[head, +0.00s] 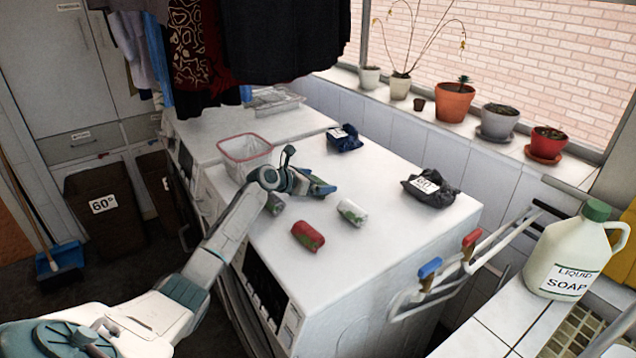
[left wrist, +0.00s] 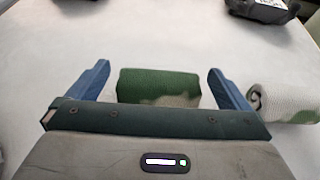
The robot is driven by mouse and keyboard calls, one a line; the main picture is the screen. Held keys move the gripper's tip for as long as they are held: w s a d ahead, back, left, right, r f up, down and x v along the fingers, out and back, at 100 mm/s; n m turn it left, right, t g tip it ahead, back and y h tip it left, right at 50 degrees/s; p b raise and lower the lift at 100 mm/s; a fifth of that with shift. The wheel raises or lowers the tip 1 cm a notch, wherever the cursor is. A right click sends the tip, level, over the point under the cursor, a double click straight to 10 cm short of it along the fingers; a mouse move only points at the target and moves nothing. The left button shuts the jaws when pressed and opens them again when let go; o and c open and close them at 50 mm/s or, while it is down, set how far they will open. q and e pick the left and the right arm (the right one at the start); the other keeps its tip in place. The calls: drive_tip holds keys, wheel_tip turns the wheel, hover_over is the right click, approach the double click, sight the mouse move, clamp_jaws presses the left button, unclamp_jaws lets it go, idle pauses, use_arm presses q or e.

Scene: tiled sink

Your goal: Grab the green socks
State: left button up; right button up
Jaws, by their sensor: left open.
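A rolled green sock bundle with a pale grey patch (left wrist: 158,85) lies on the white machine top, between and just beyond my left gripper's fingers in the left wrist view. My right gripper is not seen.
A red roll (head: 308,236) lies nearer the front edge. A dark labelled bundle (head: 430,187) and a blue one (head: 344,138) lie farther back. A pinkish basket (head: 245,150) stands behind my gripper. The soap jug (head: 572,255) is at right.

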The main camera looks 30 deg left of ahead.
use_arm(q)
drive_tip(key=shift+x, duration=0.95)
drive_tip(key=shift+s, duration=0.1)
drive_tip(key=c, duration=1)
drive_tip(key=shift+r, duration=0.1)
